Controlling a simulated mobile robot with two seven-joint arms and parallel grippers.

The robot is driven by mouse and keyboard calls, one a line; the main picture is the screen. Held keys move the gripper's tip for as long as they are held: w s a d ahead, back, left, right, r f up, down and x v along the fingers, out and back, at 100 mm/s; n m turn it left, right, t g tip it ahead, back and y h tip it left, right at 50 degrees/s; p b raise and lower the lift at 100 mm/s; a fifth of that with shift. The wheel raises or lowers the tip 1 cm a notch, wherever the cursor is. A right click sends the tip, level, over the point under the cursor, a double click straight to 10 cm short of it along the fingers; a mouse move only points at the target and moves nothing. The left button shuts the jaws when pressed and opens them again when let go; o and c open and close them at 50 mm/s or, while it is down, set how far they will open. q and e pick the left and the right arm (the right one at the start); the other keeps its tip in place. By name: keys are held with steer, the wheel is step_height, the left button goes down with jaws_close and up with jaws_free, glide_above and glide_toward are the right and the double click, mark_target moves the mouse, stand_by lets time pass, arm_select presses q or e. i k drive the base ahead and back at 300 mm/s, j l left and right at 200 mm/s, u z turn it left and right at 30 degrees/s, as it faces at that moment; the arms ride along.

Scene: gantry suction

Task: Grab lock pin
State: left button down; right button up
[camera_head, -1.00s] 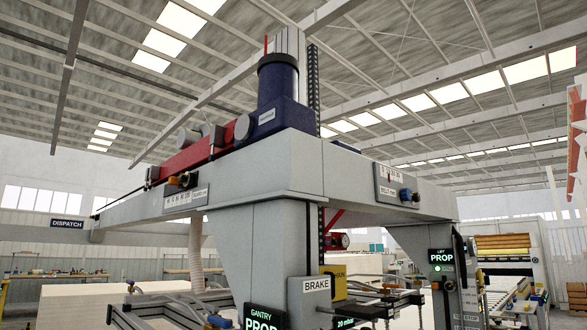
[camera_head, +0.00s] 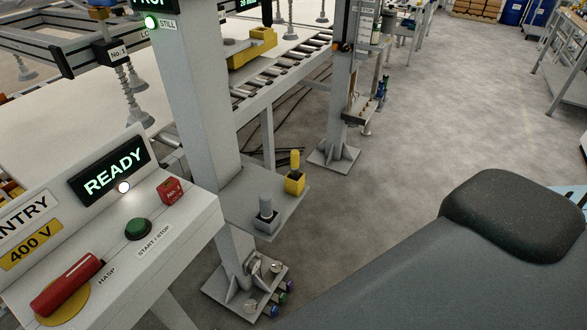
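A small grey shelf (camera_head: 237,208) on the gantry column carries two upright pins in holders. One is a yellow pin (camera_head: 295,161) standing in a yellow block (camera_head: 294,182). The other is a grey pin (camera_head: 265,204) standing in a dark-edged grey block (camera_head: 267,222), nearer to me. No label shows which of them is the lock pin. Neither of my grippers is in view, so nothing is seen touching the pins.
A control panel (camera_head: 205,203) with a READY display (camera_head: 112,171), green button (camera_head: 138,229) and red handle (camera_head: 66,285) fills the lower left. The gantry column (camera_head: 200,90) rises behind the shelf. A roller conveyor (camera_head: 283,76) lies behind. The floor (camera_head: 430,110) at right is open.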

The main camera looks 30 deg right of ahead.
mark_target(295, 153)
steer(key=l, duration=0.8)
steer(key=i+l+z, duration=0.1)
steer(key=l, duration=0.7)
steer(key=i+l, duration=0.1)
steer(key=l, duration=0.65)
steer(key=z, duration=0.05)
